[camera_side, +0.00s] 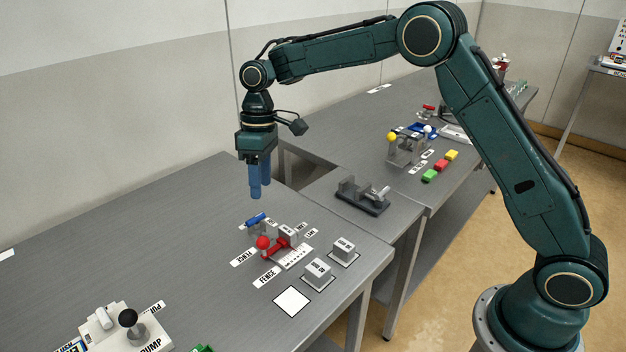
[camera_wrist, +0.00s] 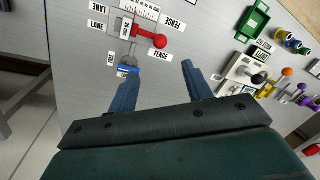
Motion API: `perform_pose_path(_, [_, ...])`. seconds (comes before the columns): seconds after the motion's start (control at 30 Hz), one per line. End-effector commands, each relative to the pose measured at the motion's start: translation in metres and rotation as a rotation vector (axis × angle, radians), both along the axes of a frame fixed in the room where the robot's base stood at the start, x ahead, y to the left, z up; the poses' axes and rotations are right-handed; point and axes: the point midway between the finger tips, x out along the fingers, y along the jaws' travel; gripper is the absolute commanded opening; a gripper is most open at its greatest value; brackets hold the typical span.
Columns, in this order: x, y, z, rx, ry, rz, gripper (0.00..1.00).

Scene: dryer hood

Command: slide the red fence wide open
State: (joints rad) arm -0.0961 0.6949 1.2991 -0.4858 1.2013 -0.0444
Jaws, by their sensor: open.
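The red fence (camera_side: 279,244) is a short red bar with a round red knob (camera_side: 263,242) at one end. It sits by a white ruled scale on a small fixture on the grey bench. In the wrist view the red bar (camera_wrist: 142,34) and knob (camera_wrist: 160,41) lie ahead of my fingers, beside FENCE labels. My gripper (camera_side: 260,194) points down with its blue fingers open and empty, above and behind the fixture, apart from it. The fingers also show in the wrist view (camera_wrist: 160,72), spread with bare bench between them.
A blue-handled lever (camera_side: 256,219) stands close beside the fence. Two grey blocks (camera_side: 318,270) (camera_side: 344,248) and a white square (camera_side: 292,301) lie in front. A white pump unit (camera_side: 128,333) is at lower left. A dark clamp-like device (camera_side: 362,197) sits to the right. The bench's left side is clear.

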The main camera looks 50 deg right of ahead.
Motion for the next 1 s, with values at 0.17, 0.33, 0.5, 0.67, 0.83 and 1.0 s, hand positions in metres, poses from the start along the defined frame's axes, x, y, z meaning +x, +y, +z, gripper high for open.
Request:
perform_pose_path(0.17, [-0.001, 0.001, -0.002, 0.001, 0.001, 0.000, 0.50])
perform_pose_path(0.33, [-0.002, 0.003, -0.012, 0.001, 0.002, 0.000, 0.50])
perform_pose_path(0.5, [-0.004, 0.005, -0.031, 0.000, 0.002, -0.001, 0.50])
perform_pose_path(0.67, [-0.007, 0.009, -0.055, 0.000, 0.003, -0.002, 0.50])
perform_pose_path(0.83, [-0.010, 0.013, -0.081, 0.000, 0.002, -0.001, 0.50])
perform_pose_path(1.0, [-0.013, 0.017, -0.105, 0.000, 0.002, -0.001, 0.50])
